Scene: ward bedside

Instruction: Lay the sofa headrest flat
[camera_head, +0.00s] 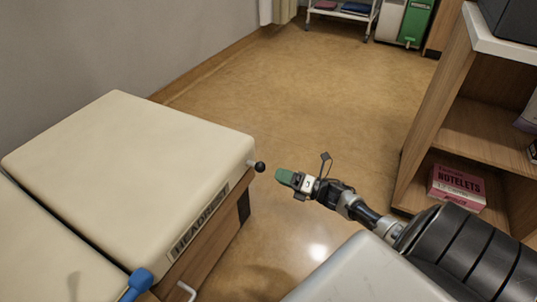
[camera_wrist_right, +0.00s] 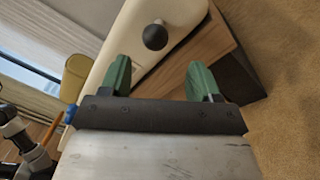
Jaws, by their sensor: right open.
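Nothing is between the fingers. My left gripper is not in view.
A blue-ended lever (camera_head: 138,281) is at the sofa's front edge. A wooden shelf (camera_head: 440,140) with a pink Notelets box (camera_head: 457,187) stands at the right. A trolley (camera_head: 343,14) and a green-fronted cabinet (camera_head: 415,22) are at the back. The middle floor is clear.

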